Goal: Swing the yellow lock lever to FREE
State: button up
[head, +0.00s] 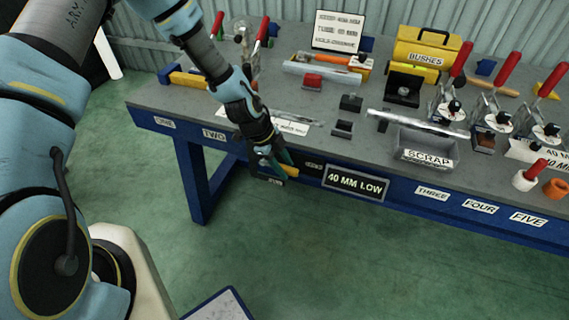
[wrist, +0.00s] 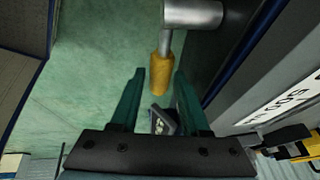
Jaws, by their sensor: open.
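The yellow lock lever (wrist: 161,72) shows in the wrist view as a yellow grip hanging from a grey metal rod and cylinder (wrist: 192,14). My gripper (wrist: 159,76) is open, with one green finger on each side of the grip in the picture. Gaps show between the grip and both fingers; its exact depth between them is hard to tell. In the head view my gripper (head: 284,157) is at the bench's front edge, and a small yellow part (head: 291,171) shows beside it. A dark plate with white marks (wrist: 162,119) is partly hidden; its lettering is unreadable.
The grey-topped bench (head: 335,150) with a blue front runs beside my gripper. A scrap bin (head: 425,150), clamps with red handles and a yellow bushes box (head: 427,48) stand on top. Green floor in front is open.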

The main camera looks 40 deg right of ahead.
jog(key=shift+f, duration=0.1)
grip_shut()
dwell(0.3)
dwell(1.1)
